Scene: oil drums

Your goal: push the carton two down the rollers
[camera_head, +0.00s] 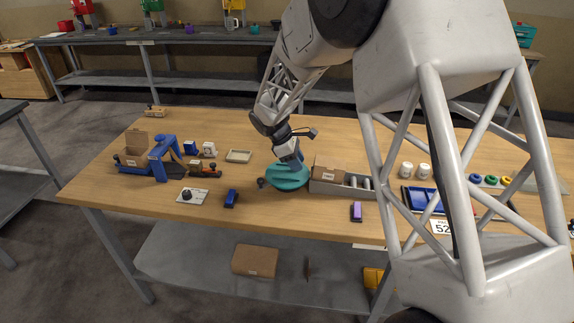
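A small brown carton (329,168) sits at the left part of a low grey roller track (325,188) on the wooden table. A label on its front seems to read "TWO". Pale rollers (358,182) show in the track to the right of the carton. My gripper (289,160) points down just left of the carton, over a teal round object (288,178). The fingers are small and partly merge with the teal object, so I cannot tell whether they are open, shut or touching it. No contact with the carton is visible.
Two white cylinders (415,170) stand right of the track, near a blue tray (420,197). A purple-topped block (357,211) and a blue block (231,198) lie in front. A blue tape dispenser (163,158) stands left. My arm hides part of the right side.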

